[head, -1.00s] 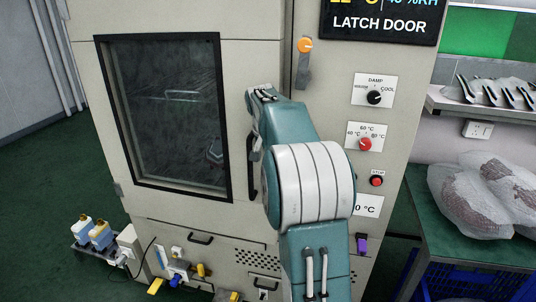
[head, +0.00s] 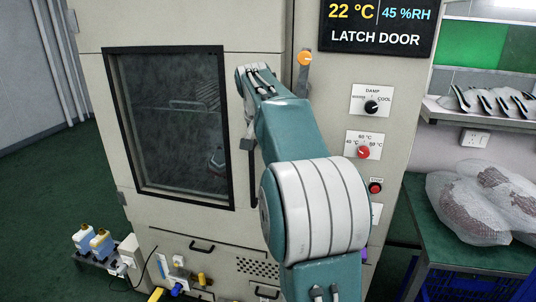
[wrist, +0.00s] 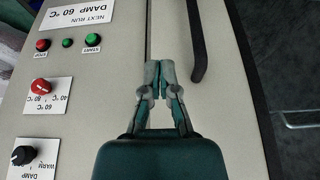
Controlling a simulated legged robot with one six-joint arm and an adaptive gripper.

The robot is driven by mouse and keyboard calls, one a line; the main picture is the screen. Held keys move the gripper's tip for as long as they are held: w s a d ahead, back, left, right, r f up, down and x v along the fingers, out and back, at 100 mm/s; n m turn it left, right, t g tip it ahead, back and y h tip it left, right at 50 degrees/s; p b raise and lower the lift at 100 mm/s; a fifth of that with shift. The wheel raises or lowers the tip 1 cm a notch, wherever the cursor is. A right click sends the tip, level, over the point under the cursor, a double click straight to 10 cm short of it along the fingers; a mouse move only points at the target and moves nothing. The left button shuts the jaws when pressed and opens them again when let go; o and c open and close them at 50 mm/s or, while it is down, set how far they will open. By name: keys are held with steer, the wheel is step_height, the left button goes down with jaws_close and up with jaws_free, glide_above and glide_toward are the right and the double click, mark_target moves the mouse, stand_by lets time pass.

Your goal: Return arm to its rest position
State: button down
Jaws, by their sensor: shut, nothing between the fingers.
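My arm reaches up in front of a beige cabinet (head: 180,24) in the head view. The arm's far end is near the black door handle (head: 252,180), and my gripper's fingers are hard to make out there. In the wrist view my gripper (wrist: 159,78) is shut and empty, its two fingertips close together in front of the cabinet face by the door seam. The door handle (wrist: 196,45) stands to the right of the fingers, apart from them in the picture. The door looks closed, its dark window (head: 175,125) to the left of the arm.
An orange-tipped latch (head: 304,58) is by the seam under a display (head: 377,22) reading LATCH DOOR. Damp knob (head: 371,107), red dial (head: 363,152) and stop button (head: 375,187) are right of the arm. A table (head: 470,252) with wrapped bundles (head: 480,200) stands right. Green floor is open left.

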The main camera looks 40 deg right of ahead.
steer(key=s+a+n+t+y, duration=0.1)
steer(key=s+a+n, duration=0.2)
steer(key=s+a, duration=0.45)
steer(key=s+a+n+t+y, duration=0.1)
steer(key=s+a+n, duration=0.25)
steer(key=a, duration=0.65)
steer(key=s+a+f+n, duration=0.2)
steer(key=s+a+f, duration=0.3)
steer(key=s, duration=0.2)
steer(key=s+a+f+n+t+y, duration=0.1)
steer(key=s+a+f+n, duration=0.1)
steer(key=s+a+f, duration=0.3)
steer(key=s+f, duration=0.1)
steer(key=s, duration=0.2)
steer(key=shift+s+a+f+y, duration=0.15)
steer(key=shift+s+a+y, duration=0.1)
steer(key=shift+y, duration=0.05)
